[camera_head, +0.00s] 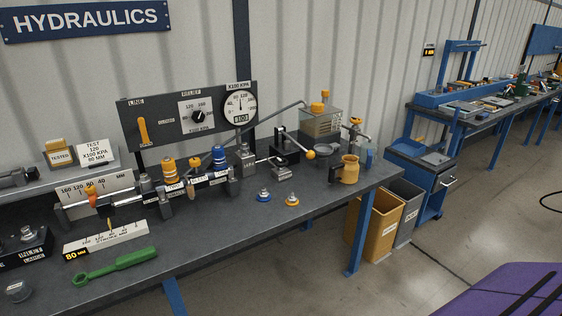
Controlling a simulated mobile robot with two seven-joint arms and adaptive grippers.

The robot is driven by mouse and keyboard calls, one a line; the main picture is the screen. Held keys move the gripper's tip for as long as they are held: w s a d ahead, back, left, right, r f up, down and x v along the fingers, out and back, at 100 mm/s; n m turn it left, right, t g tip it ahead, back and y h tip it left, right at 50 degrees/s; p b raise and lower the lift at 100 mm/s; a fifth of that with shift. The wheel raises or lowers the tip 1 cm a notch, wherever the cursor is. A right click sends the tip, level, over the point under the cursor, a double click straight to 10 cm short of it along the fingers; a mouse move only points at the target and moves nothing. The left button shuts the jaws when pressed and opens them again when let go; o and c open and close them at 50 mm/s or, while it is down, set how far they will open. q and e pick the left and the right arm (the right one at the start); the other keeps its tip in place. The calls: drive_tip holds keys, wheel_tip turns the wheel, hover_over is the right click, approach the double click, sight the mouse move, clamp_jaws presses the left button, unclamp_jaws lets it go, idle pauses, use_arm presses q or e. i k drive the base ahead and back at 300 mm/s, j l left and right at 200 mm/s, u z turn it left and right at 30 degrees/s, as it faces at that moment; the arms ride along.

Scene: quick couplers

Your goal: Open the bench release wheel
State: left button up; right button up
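A dark workbench (225,228) with hydraulic gear runs along the wall. No part is labelled as the release wheel, and I cannot tell for sure which one it is. A hand pump stands right of the middle, with a lever ending in a yellow ball (309,154) and a clear tank (321,122) with an orange cap behind it. A small fitting with an orange top (354,121) stands at the right end. A dial marked RELIEF (197,115) and a round gauge (240,105) sit on the back panel (160,136). Neither of my grippers is in view.
A green wrench (118,266) lies at the front left. Two loose couplers, blue-ringed (264,196) and orange-ringed (292,200), stand near the front edge. An orange pitcher (349,170) stands at the right end. Yellow (373,222) and grey (405,208) bins stand beside the bench.

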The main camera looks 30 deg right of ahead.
sight(279, 163)
drive_tip(key=l+z, duration=0.1)
drive_tip(key=z, duration=1.35)
drive_tip(key=i+j, duration=0.05)
